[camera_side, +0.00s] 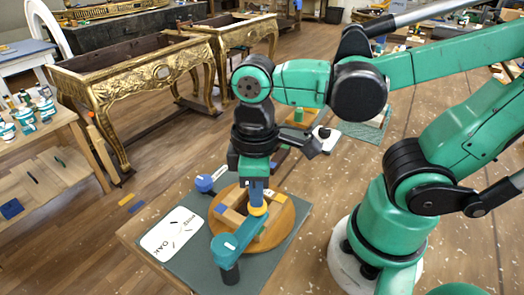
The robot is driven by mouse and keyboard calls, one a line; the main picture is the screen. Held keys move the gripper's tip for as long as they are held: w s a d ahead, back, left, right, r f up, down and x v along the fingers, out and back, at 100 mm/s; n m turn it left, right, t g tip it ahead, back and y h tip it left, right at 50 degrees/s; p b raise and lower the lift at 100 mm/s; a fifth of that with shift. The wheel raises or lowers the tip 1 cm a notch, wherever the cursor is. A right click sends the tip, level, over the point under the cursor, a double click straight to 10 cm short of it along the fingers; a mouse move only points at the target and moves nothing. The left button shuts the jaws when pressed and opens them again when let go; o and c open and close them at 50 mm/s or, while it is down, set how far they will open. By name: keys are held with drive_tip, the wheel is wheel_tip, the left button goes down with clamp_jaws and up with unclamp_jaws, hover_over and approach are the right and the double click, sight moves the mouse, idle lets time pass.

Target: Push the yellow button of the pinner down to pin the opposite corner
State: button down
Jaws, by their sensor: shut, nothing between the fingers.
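A wooden frame (231,217) of several light blocks sits on a round orange-brown turntable (287,222). A teal pinner (233,240) with a dark cylindrical base stands at the front, its arm reaching up over the frame. Its yellow button (258,210) is at the arm's far end, above the frame. My gripper (257,199) is shut and points down, with its blue fingers right over the yellow button. The fingertips appear to touch it, but a small gap cannot be ruled out. A blue device with a white label (205,184) stands behind left of the frame.
A grey-green mat (277,270) lies under the turntable on the wooden bench. A white card marked OAK (171,234) lies at left. A black-and-white tool (326,136) lies behind my wrist. Gilt console tables (130,80) stand behind.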

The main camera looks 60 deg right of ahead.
drive_tip(key=shift+f, duration=0.7)
idle(0.4)
drive_tip(key=shift+r, duration=3.5)
drive_tip(key=w+d+f+m+t, duration=0.2)
drive_tip(key=w+d+m+t, duration=0.4)
drive_tip(key=w+t, duration=0.1)
drive_tip(key=shift+w+d+f, duration=0.3)
drive_tip(key=shift+d+f, duration=0.1)
drive_tip(key=shift+a, duration=0.1)
